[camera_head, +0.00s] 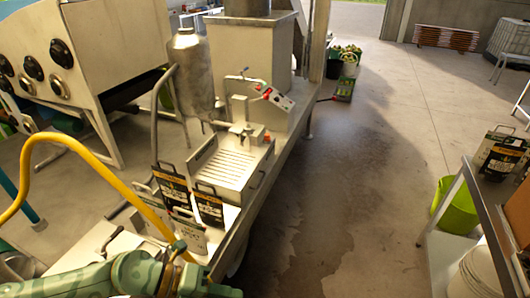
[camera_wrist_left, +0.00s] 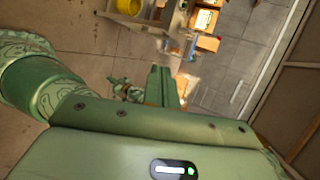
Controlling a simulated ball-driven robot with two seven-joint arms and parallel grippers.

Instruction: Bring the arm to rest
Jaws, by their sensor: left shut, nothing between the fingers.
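My left arm (camera_head: 110,277), patterned green, comes in low along the bottom edge of the head view, in front of the press trailer (camera_head: 225,170). Its fingers cannot be made out clearly there. In the left wrist view my left gripper (camera_wrist_left: 162,75) is shut, its green fingers together with nothing held between them. The floor and some shelving lie beyond the fingers. My right gripper cannot be made out in either view.
Black-labelled bags (camera_head: 209,207) stand on the trailer near my left arm. A yellow hose (camera_head: 88,141) arches above the arm. A metal table (camera_head: 478,208) with a lime bucket (camera_head: 455,207) beside it is at right. The concrete floor between is open.

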